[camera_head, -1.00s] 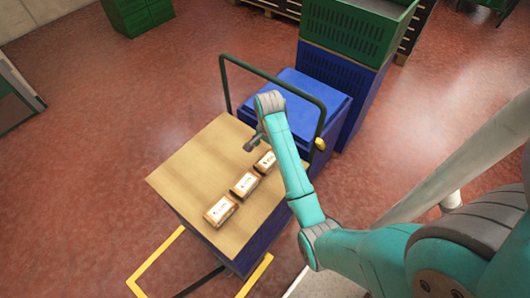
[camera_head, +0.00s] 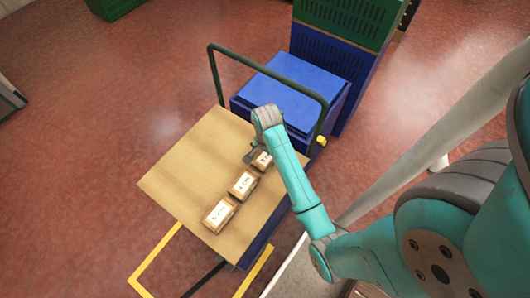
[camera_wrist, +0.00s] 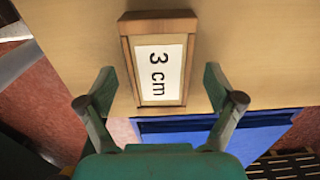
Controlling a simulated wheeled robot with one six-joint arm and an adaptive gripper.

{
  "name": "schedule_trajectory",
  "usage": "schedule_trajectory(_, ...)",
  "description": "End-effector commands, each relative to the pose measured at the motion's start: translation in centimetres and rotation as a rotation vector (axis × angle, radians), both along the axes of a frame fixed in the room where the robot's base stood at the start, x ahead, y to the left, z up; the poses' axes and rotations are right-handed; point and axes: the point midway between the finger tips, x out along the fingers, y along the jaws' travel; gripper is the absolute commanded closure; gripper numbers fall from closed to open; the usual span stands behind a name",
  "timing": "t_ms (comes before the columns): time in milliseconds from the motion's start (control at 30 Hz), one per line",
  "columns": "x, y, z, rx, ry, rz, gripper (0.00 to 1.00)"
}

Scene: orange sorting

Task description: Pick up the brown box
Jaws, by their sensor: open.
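Three brown boxes with white labels stand in a row on a wooden cart top (camera_head: 190,165). The nearest box (camera_head: 219,214) and the middle box (camera_head: 243,184) are in plain view. The farthest box (camera_head: 262,160) is partly hidden by my arm. In the wrist view, a brown box (camera_wrist: 160,60) labelled "3 cm" lies ahead of my gripper (camera_wrist: 160,102), its lower part between the spread fingers. My gripper is open and holds nothing. In the head view my gripper (camera_head: 250,155) is close beside the farthest box.
A dark green handle frame (camera_head: 212,75) rises at the far end of the cart. Behind it stand a blue bin (camera_head: 300,85) and stacked crates (camera_head: 345,25). Yellow floor marking (camera_head: 155,262) shows at the cart's near side. The left of the cart top is clear.

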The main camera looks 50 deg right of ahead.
Motion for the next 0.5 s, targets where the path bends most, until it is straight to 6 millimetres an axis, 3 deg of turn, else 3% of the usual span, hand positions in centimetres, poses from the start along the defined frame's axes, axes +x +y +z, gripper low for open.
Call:
schedule_trajectory(233,-0.03,0.04,-0.10,0.000,-0.001,0.000,0.11)
schedule_trajectory(500,-0.03,0.04,-0.09,0.000,0.000,0.000,0.76)
